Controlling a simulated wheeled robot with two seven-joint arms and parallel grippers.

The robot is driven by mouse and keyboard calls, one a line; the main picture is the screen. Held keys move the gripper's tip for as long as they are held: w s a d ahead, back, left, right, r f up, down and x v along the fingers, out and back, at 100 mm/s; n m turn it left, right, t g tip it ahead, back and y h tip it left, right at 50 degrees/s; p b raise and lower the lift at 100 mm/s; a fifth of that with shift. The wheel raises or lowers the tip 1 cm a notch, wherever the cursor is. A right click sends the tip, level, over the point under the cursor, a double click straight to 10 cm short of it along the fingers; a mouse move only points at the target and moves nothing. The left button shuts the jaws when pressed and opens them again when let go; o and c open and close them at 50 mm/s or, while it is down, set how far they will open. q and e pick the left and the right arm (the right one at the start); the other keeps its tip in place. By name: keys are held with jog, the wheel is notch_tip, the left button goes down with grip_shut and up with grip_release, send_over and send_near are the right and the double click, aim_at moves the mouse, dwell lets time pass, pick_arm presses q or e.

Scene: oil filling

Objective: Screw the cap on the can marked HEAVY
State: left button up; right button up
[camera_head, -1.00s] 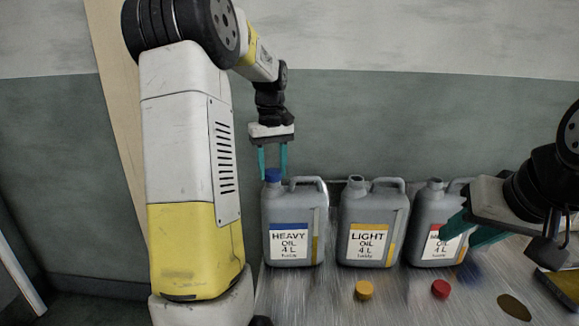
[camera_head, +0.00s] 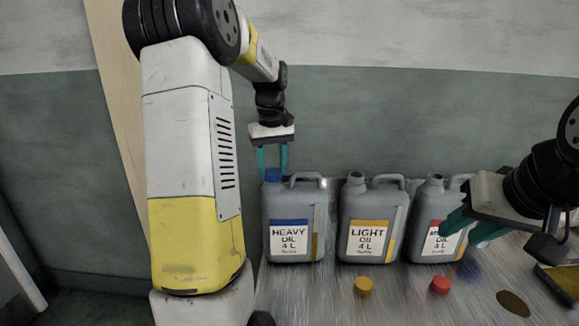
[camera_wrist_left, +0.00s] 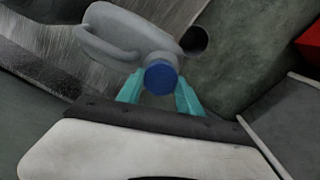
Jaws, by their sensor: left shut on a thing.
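The grey can marked HEAVY (camera_head: 291,232) stands upright at the left of a row of three cans. A blue cap (camera_head: 273,175) sits on its neck; it also shows in the left wrist view (camera_wrist_left: 160,78). My left gripper (camera_head: 272,168) points down over the neck, its teal fingers on either side of the cap and shut on it. Whether the cap's thread is engaged cannot be seen. My right gripper (camera_head: 462,232) is at the right, in front of the third can; its fingertips seem apart, with nothing seen between them.
The LIGHT can (camera_head: 369,240) and a red-labelled can (camera_head: 432,225) stand uncapped to the right. A yellow cap (camera_head: 363,286) and a red cap (camera_head: 440,285) lie on the metal table before them. A dark spot (camera_head: 513,304) is at the table's front right. A wall is close behind.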

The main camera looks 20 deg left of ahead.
pick_arm(q)
jog(key=shift+f, duration=0.1)
jog(key=o, duration=1.4)
jog(key=shift+c, duration=0.2)
